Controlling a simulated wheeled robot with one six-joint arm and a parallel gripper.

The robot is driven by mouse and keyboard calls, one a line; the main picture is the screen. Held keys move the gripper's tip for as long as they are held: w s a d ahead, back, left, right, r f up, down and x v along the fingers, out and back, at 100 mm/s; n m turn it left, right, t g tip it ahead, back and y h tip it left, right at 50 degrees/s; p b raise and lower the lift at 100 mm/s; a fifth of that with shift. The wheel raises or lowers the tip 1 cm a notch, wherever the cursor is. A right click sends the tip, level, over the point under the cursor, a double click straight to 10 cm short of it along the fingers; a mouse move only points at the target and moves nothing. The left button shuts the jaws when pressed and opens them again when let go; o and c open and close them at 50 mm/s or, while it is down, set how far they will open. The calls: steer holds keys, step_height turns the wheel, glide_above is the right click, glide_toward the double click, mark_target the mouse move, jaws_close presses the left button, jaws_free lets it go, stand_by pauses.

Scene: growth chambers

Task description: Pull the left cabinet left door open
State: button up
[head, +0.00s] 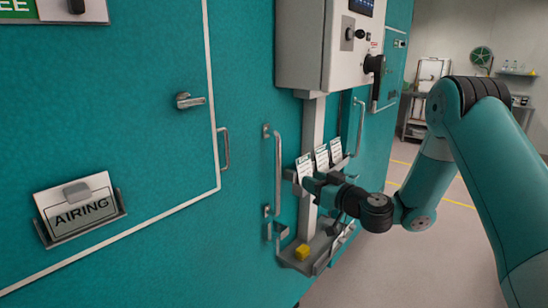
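A large teal door (120,135) fills the left of the head view, outlined by a white seam. It looks flush with the surrounding teal front. A small grey lever latch (189,100) sits near its right edge, and a short grey pull handle (224,148) is at the seam. A longer vertical bar handle (277,168) stands to the right, and another bar handle (358,127) is farther right. My gripper (314,185) is in front of the white cards, to the right of the nearer bar handle. Its fingers are small and partly hidden, so their opening is unclear.
A white control box (328,45) with a black knob juts out above my gripper. White cards (321,158) stand in a rack. A grey tray (318,262) below holds a yellow block (302,252). An AIRING sign (80,208) projects at lower left. Open floor (440,225) lies right.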

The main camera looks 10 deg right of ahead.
steer(key=p+x, duration=0.9)
steer(key=x, duration=0.7)
steer(key=shift+a, duration=0.25)
steer(key=shift+w, duration=0.1)
jaws_close()
